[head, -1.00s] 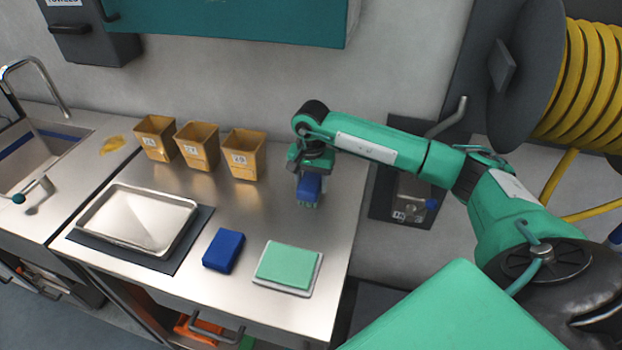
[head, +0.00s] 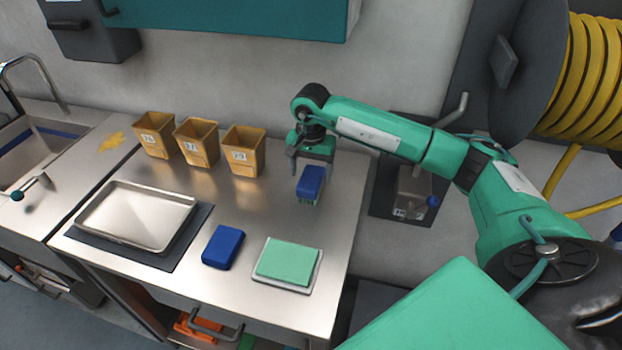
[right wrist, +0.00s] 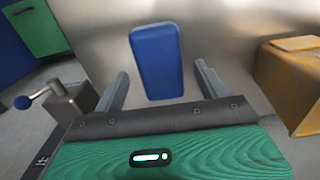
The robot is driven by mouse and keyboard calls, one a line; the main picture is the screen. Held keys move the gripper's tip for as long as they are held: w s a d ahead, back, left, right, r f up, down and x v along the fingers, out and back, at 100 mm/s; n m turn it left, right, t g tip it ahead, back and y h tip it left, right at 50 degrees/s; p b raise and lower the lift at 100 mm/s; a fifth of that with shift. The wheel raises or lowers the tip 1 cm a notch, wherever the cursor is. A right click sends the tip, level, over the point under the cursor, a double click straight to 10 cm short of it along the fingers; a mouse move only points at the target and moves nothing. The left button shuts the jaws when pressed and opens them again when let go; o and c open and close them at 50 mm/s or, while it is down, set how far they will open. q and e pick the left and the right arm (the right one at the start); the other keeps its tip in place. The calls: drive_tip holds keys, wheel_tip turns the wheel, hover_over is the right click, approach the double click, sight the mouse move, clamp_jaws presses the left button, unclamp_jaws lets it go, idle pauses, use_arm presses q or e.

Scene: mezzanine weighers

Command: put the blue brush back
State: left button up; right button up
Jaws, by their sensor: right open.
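The blue brush (head: 312,181) rests on the steel table near its right edge, its blue back up and pale bristles down. My right gripper (head: 311,165) is just above and behind it, open. In the right wrist view the brush (right wrist: 157,62) lies between the two spread fingers (right wrist: 161,72), with a gap on each side. A second blue block (head: 223,247) lies at the front of the table, left of a green pad (head: 288,261) on a white tray. My left gripper is not in view.
Three tan bins (head: 197,143) stand along the back of the table, left of my right gripper. A metal tray (head: 138,216) on a dark mat lies at the left. A wall-side fixture with a blue knob (head: 433,201) is right of the table. The table's middle is clear.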

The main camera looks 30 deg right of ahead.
sight(311, 177)
drive_tip(key=shift+r+b, duration=0.4)
drive_tip(key=shift+r, duration=1.9)
drive_tip(key=shift+f, duration=0.1)
